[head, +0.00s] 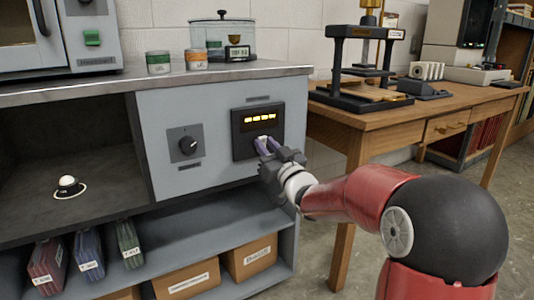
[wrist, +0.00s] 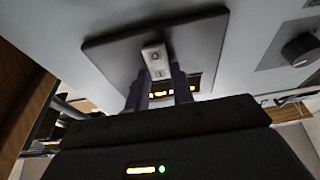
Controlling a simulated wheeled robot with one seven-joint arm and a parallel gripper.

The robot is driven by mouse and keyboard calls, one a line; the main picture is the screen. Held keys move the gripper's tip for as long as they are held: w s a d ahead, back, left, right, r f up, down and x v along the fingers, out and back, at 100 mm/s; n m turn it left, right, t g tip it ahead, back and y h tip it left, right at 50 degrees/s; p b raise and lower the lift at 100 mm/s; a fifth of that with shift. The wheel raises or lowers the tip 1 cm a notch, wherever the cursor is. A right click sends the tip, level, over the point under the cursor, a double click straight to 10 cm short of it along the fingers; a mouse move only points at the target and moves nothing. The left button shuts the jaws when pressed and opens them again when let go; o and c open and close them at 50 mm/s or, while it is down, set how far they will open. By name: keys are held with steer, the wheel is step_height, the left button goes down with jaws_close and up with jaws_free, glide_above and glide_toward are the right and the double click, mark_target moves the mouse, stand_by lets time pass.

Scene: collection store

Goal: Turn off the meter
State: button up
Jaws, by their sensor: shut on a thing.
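The meter (head: 244,146) is a dark panel on the grey cabinet front, with a display (head: 260,118) lit in yellow-orange. In the wrist view its dark plate (wrist: 112,47) carries a pale rocker switch (wrist: 154,52) marked O and I. My gripper (head: 264,142) is at the lower part of the meter, below the display. In the wrist view my gripper (wrist: 160,82) has its two fingers at the switch, shut on it. The lit digits show between and beside the fingers. The fingers hide part of the switch and display.
A black rotary knob (head: 188,146) sits on a plate left of the meter. Two tins (head: 158,63) and a glass case (head: 238,42) stand on the counter above. A wooden table (head: 400,118) with equipment stands close on the right.

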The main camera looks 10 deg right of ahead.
steer(key=o, duration=1)
steer(key=shift+s, duration=0.1)
steer(key=v, duration=0.7)
steer(key=shift+s+d+f, duration=0.1)
steer(key=shift+s+f, duration=0.05)
steer(key=shift+s, duration=0.15)
